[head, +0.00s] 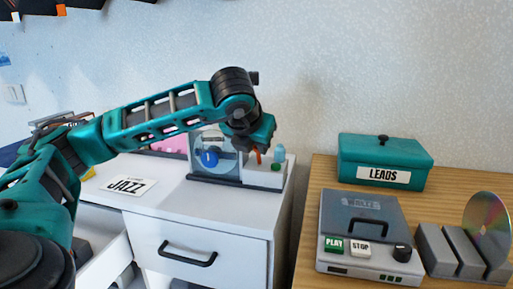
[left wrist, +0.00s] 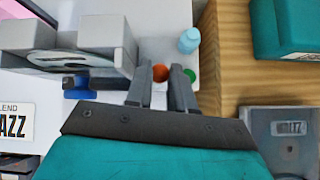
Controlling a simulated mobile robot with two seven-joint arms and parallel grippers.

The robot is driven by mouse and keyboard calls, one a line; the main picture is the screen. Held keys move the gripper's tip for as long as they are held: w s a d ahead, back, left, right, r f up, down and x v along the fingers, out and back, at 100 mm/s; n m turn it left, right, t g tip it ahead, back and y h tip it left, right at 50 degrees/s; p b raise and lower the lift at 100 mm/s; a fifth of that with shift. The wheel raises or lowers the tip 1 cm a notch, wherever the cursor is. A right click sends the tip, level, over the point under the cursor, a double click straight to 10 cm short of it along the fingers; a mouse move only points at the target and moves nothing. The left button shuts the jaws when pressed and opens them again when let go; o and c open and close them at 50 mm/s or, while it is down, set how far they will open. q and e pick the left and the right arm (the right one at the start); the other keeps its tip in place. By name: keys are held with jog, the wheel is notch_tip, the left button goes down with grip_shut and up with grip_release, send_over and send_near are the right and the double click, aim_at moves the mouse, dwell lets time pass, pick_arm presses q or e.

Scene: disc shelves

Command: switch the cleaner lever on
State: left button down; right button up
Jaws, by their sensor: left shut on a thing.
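The cleaner (head: 198,181) stands on the white cabinet, with a disc upright in it and a blue knob (head: 209,158) on its front. The knob also shows in the left wrist view (left wrist: 79,88). The cleaner lever (head: 258,158) has an orange-red end, on the right part of the cleaner. My left gripper (head: 257,148) reaches down over it. In the left wrist view the lever's round end (left wrist: 160,72) shows between the fingertips, and the gripper is shut on it. A green spot (left wrist: 190,75) lies just right of the fingers. My right gripper is not in view.
A small pale-blue bottle (head: 279,153) stands close behind the lever. A JAZZ card (head: 128,186) lies on the cabinet, above an open drawer. The wooden table at right holds a teal LEADS box (head: 385,160), a grey player (head: 362,215) and a disc rack (head: 450,255).

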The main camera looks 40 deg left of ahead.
pick_arm(q)
jog(key=c, duration=1.3)
grip_release()
jog(key=shift+o, duration=0.2)
jog(key=shift+s+r, duration=0.1)
jog(key=p+v, duration=0.2)
jog(key=v, duration=1)
jog(key=shift+s+r, duration=0.25)
jog(key=shift+d, duration=0.1)
